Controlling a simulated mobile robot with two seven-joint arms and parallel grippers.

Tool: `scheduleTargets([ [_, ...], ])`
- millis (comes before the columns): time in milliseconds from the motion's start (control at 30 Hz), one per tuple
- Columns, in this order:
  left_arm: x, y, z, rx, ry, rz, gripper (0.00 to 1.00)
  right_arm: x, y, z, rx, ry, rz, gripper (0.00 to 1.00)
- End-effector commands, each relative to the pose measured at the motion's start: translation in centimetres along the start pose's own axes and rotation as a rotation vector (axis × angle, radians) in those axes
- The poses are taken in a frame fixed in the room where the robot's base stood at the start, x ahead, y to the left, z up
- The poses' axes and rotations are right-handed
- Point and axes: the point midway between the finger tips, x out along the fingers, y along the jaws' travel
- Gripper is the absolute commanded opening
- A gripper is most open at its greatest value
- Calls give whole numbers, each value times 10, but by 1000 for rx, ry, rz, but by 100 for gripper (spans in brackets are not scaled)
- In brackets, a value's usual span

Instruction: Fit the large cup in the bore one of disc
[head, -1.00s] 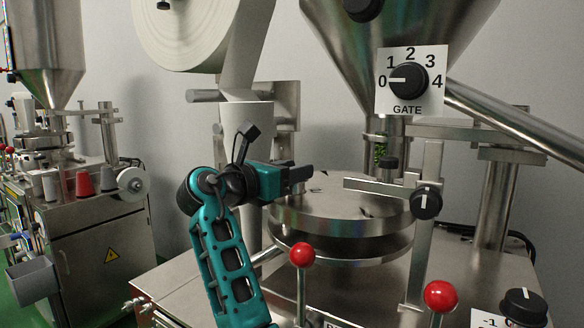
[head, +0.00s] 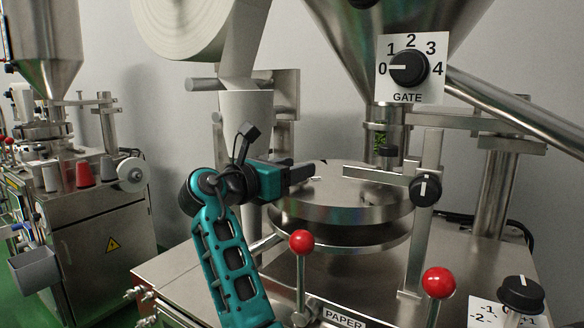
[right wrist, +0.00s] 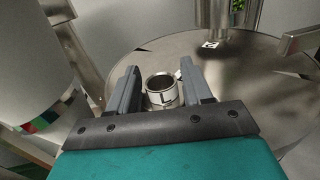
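The large cup (right wrist: 162,98) is a small steel cup with a white "L" label, seen in the right wrist view. It stands upright between the fingers of my right gripper (right wrist: 160,82), which appear closed on its two sides. In the head view my right gripper (head: 306,172) is over the left part of the round steel disc (head: 350,190); the cup is not distinguishable there. The disc also shows in the right wrist view (right wrist: 240,75), with dark openings near its edge and a small white label. I cannot read which bore is one. My left gripper is out of view.
A hopper with a GATE knob (head: 408,68) and a feed tube (head: 382,140) stand over the disc's back. A steel post with a black knob (head: 424,190) is at its right. Red-ball levers (head: 301,242) stand in front. A paper roll (head: 185,25) hangs behind left.

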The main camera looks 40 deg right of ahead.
Motion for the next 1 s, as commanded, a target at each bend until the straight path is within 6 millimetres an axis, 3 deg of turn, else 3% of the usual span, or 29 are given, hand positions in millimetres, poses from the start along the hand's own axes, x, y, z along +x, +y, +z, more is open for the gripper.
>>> scheduleTargets([
  [200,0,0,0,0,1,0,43,0,1,-4,-4,8,0,69],
  [533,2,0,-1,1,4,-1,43,-7,1,-7,-6,11,2,69],
  [667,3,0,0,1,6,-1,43,-28,2,-7,-6,12,5,69],
  [1000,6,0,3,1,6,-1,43,-101,0,-2,-2,4,4,69],
])
